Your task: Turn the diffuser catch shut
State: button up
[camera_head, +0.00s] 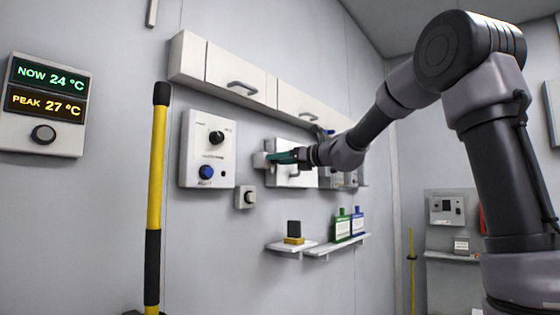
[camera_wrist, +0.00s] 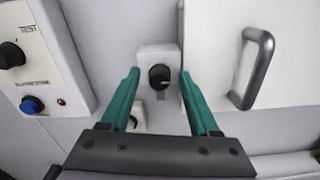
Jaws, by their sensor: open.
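The diffuser catch (camera_wrist: 160,77) appears to be the round black knob on a small white wall block (camera_wrist: 152,53) beside a white door (camera_wrist: 212,45) with a grey bar handle. Which way the knob is turned is hard to make out. In the head view the block (camera_head: 260,160) shows at the left edge of the door (camera_head: 283,180), and the knob is hard to see there. My gripper (camera_wrist: 160,75) is open and empty, with its green fingers on either side of the knob; contact cannot be told. In the head view my gripper (camera_head: 274,158) reaches in from the right.
A control panel (camera_head: 208,150) with a black knob and blue button is to the left. A small knob box (camera_head: 245,198) sits below. Overhead cabinets (camera_head: 235,72) hang above. A shelf (camera_head: 338,245) with bottles is lower. A yellow-black pole (camera_head: 157,200) stands nearer.

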grip_shut()
jog(key=shift+f+n, duration=0.1)
jog(key=shift+n, duration=8.8)
